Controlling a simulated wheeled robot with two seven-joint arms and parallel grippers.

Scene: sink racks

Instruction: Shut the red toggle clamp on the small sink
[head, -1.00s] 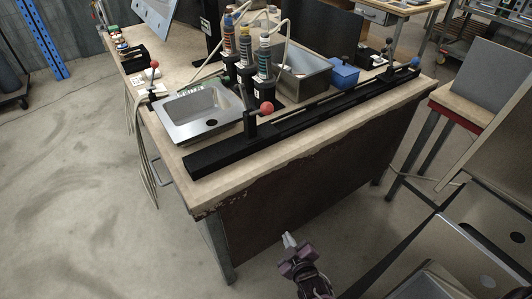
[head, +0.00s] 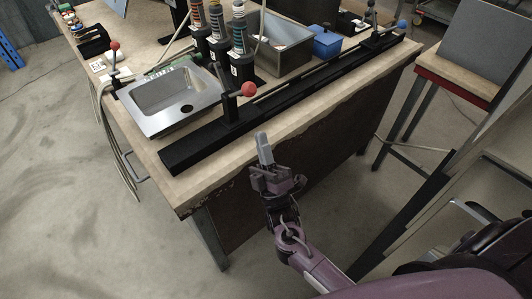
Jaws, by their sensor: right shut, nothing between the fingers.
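The small sink (head: 172,98) is a steel basin at the left end of the workbench. A toggle clamp with a red ball knob (head: 249,89) stands on the black rail (head: 190,150) at the sink's right front side. A second clamp with a red ball knob (head: 115,45) stands upright at the sink's back left. My right gripper (head: 264,146) is shut and empty, in front of the bench's near edge. It is apart from both clamps. My left gripper is not in view.
Several bottles (head: 240,50) stand in black holders right of the small sink. Beyond them are a larger sink (head: 283,40), a blue box (head: 326,42) and a blue-knobbed clamp (head: 401,23).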

